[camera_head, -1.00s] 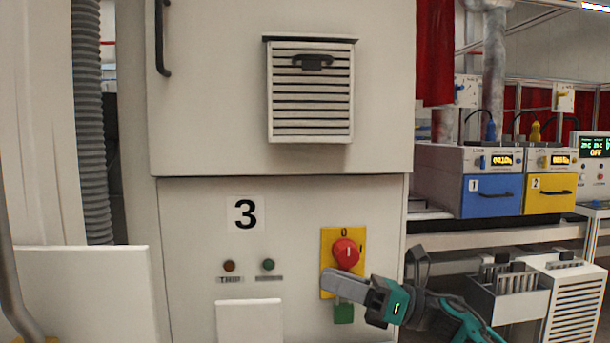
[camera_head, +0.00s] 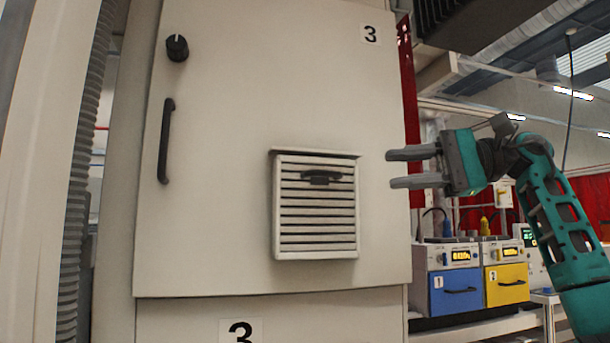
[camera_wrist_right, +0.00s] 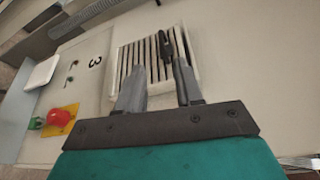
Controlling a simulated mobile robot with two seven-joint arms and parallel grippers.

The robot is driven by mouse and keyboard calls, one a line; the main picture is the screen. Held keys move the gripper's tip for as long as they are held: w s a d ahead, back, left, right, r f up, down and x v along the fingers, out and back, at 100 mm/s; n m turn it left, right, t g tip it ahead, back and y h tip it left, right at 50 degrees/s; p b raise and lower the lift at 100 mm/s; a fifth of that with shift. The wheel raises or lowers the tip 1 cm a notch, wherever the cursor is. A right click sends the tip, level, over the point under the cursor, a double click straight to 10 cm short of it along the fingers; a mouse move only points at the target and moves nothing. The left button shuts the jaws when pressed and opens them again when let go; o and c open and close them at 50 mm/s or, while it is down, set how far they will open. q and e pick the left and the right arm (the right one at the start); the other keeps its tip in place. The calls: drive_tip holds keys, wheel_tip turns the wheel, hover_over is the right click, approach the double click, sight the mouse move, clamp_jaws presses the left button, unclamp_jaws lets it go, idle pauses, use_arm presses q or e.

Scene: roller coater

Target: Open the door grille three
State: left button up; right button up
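The door grille (camera_head: 316,225) is a white slatted panel low on the grey cabinet door marked 3. It has a dark handle (camera_head: 322,177) near its top and looks closed. My right gripper (camera_head: 388,169) is to the right of the grille, its two grey fingers apart and pointing left, with nothing between them. In the right wrist view the grille (camera_wrist_right: 128,62) lies beyond the spread fingers (camera_wrist_right: 158,62), and its handle (camera_wrist_right: 165,46) shows near the right finger. I cannot see contact. My left gripper is not in view.
The cabinet door has a black knob (camera_head: 177,48) and a long black handle (camera_head: 166,140) at its left side. A red rotary switch (camera_wrist_right: 59,118) sits on the lower panel. Blue (camera_head: 457,292) and yellow (camera_head: 506,284) drawer units stand at the right.

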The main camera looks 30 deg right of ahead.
sight(336, 173)
drive_tip(key=x, duration=1.2)
drive_tip(key=shift+w+a+r, duration=0.1)
drive_tip(key=shift+a+r, duration=0.05)
drive_tip(key=shift+a, duration=0.1)
clamp_jaws()
